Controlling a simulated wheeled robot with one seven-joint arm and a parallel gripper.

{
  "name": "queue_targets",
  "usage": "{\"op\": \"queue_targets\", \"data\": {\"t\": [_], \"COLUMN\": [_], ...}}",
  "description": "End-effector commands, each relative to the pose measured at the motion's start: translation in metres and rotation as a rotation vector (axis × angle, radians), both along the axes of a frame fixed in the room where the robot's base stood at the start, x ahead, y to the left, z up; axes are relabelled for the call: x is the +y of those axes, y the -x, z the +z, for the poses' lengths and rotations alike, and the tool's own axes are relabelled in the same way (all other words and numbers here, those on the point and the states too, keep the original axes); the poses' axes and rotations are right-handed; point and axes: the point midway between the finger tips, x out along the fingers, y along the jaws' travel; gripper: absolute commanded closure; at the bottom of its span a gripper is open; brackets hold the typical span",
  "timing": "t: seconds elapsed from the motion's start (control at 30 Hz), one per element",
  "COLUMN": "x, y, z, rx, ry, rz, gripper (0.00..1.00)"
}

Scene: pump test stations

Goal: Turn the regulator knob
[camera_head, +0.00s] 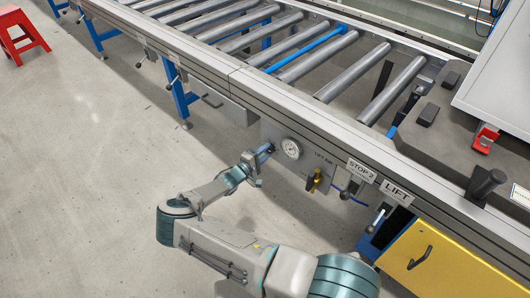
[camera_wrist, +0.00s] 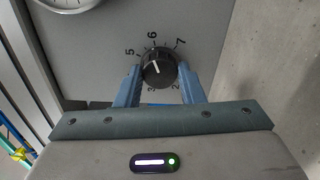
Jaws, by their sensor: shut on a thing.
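The regulator knob (camera_wrist: 158,70) is black and round with a white pointer line, on a grey panel with numbers around it; 5, 6 and 7 are readable in the wrist view. The pointer points up and slightly left, near the 6. My gripper (camera_wrist: 158,88) has its two blue fingers on either side of the knob and is shut on it. In the head view my gripper (camera_head: 265,150) reaches the panel (camera_head: 300,172) under the conveyor's edge, and the knob is hidden behind it.
A pressure gauge (camera_head: 291,149) sits right of my gripper; its rim shows in the wrist view (camera_wrist: 70,3). A yellow-and-black valve (camera_head: 314,181) and levers under STOP 2 (camera_head: 361,170) and LIFT (camera_head: 396,192) signs are further right. The roller conveyor (camera_head: 345,75) is above. Open floor lies left.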

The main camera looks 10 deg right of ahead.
Motion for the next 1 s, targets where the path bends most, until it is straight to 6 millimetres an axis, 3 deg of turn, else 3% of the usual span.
{"op": "queue_targets", "data": {"t": [0.83, 0.87, 0.9, 1.0], "x": [0.0008, 0.0008, 0.0008, 0.0006], "y": [-0.0006, -0.0006, -0.0006, -0.0005], "z": [-0.0004, -0.0003, -0.0003, -0.0001], "rx": [-0.106, -0.106, -0.106, -0.106], "ry": [-0.079, -0.079, -0.079, -0.079], "rz": [0.002, 0.002, 0.002, 0.002], "gripper": [0.88, 0.57, 0.46, 0.44]}}
